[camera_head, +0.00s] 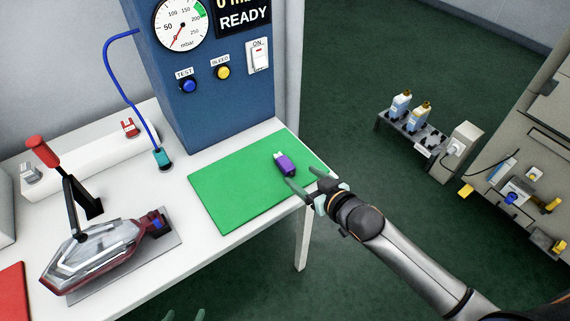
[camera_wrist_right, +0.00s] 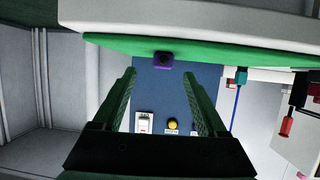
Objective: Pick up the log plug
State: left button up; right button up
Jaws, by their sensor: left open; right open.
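The log plug, a small purple block with a pale metal end (camera_head: 285,164), lies on the green mat (camera_head: 230,190) near the mat's right side. My right gripper (camera_head: 304,181) is open and empty at the mat's right edge, close beside the plug in the picture. In the right wrist view the purple plug (camera_wrist_right: 163,60) shows upside down on the green mat, between and beyond the two open fingers (camera_wrist_right: 159,76). My left gripper (camera_head: 185,316) shows only its fingertips at the bottom edge of the head view, apart and empty.
A blue test cabinet (camera_head: 225,90) with gauge, buttons and switch stands behind the mat. A tail lamp (camera_head: 95,255) sits in a fixture with a red-handled clamp (camera_head: 42,152) at left. A blue hose ends in a teal connector (camera_head: 161,158). The white table's edge lies under my right gripper.

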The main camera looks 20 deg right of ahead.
aim_at(291, 171)
jog(key=shift+a+x, duration=0.2)
jog(key=shift+x, duration=2.05)
jog(key=shift+s+f, duration=0.15)
grip_shut()
